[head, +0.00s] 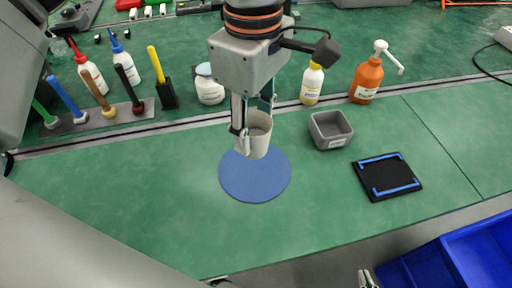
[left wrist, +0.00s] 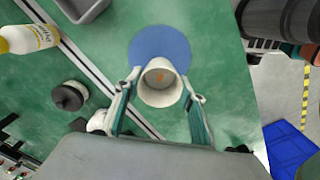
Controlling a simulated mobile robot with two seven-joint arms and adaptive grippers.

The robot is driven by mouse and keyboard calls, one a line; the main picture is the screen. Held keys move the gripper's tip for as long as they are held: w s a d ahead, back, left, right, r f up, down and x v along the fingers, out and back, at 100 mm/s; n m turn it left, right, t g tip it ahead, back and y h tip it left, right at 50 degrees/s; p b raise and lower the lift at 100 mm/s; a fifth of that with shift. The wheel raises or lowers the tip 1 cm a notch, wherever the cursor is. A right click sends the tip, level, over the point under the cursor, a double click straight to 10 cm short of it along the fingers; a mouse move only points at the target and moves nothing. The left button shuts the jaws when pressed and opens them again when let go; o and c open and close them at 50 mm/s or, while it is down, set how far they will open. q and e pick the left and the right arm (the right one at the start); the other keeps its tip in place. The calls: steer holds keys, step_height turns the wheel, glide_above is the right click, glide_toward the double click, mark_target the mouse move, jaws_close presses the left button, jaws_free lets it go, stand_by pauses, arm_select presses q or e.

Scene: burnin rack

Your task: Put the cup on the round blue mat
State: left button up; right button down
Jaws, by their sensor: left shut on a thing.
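The white cup (head: 258,143) is upright between the fingers of my left gripper (head: 253,122), which is shut on it. The left wrist view shows the cup (left wrist: 160,84) from above, with a fingertip on each side and a brownish patch inside. The round blue mat (head: 254,182) lies flat on the green bench. The cup overlaps the mat's far part in the head view; I cannot tell whether its base touches the mat. In the left wrist view the mat (left wrist: 158,44) shows beyond the cup. My right gripper (head: 369,280) shows only partly at the bottom edge.
A grey bin (head: 330,130) and a black tray with blue strips (head: 387,177) stand right of the mat. A white jar (head: 208,85), a yellow-labelled bottle (head: 312,83) and an orange pump bottle (head: 367,80) stand behind the rail. The bench left of the mat is clear.

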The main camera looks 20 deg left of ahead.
mark_target(254, 151)
arm_select(q)
step_height(254, 151, down, 3)
steer(key=shift+r, duration=0.2)
step_height(254, 151, down, 4)
steer(key=shift+r+b, duration=0.1)
steer(key=shift+b, duration=0.45)
steer(key=shift+f, duration=0.3)
steer(key=shift+r, duration=0.1)
arm_select(e)
steer(key=shift+w+a+r, duration=0.2)
steer(key=shift+w+a, duration=0.05)
steer(key=shift+w, duration=0.1)
